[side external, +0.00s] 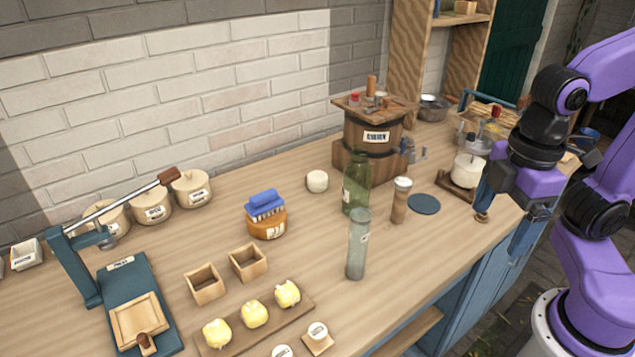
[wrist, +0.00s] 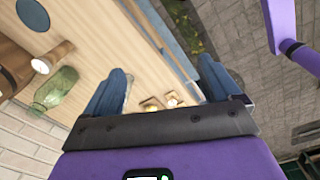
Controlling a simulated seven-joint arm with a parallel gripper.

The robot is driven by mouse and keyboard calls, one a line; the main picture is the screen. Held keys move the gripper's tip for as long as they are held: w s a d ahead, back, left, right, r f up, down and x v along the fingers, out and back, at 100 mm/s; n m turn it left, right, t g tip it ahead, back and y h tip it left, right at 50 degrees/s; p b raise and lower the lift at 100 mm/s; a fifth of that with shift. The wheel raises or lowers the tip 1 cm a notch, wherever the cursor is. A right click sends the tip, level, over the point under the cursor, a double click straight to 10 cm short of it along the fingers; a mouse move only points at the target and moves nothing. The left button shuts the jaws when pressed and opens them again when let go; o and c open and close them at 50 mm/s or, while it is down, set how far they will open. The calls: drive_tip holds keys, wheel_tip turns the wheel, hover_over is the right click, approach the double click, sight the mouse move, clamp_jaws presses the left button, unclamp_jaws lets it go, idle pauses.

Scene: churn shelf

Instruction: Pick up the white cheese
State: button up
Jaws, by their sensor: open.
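Several pale things could be the white cheese, and I cannot tell for certain which it is. A small rounded white piece (side external: 317,181) sits on the counter left of the green bottle. A larger cream-white cylinder (side external: 468,171) stands on a wooden base at the right, close behind my gripper. Small white rounds, one on a wooden square (side external: 318,331), lie at the front edge. My gripper (side external: 502,219) is open and empty, at the counter's right front edge. In the wrist view its two blue fingers (wrist: 163,88) are spread, with small pale items far off between them.
A green bottle (side external: 356,184), a clear bottle (side external: 358,245) and a capped wooden jar (side external: 401,201) stand mid-counter. A dark disc (side external: 424,204) lies flat beside them. A wooden churn (side external: 374,135) is behind. Yellow lumps (side external: 254,314) sit on a board at the front.

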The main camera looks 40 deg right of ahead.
drive_tip(key=w+a+r+n+t+h, duration=0.1)
drive_tip(key=w+a+n+t+h, duration=0.15)
drive_tip(key=w, duration=0.95)
drive_tip(key=w+a+n+t+h, duration=0.1)
drive_tip(key=w+n+t+h, duration=0.25)
drive_tip(key=w, duration=0.95)
drive_tip(key=n+t+h, duration=0.3)
drive_tip(key=n+h, duration=0.1)
drive_tip(key=n, duration=0.4)
hover_over(316, 183)
drive_tip(key=s+a, duration=0.3)
wheel_tip(316, 183, down, 13)
wheel_tip(316, 183, down, 9)
drive_tip(key=shift+r, duration=0.15)
drive_tip(key=shift+w+d+f, duration=0.15)
drive_tip(key=shift+w+f, duration=0.05)
drive_tip(key=shift+f, duration=0.05)
drive_tip(key=shift+x, duration=3.5)
drive_tip(key=c, duration=1.1)
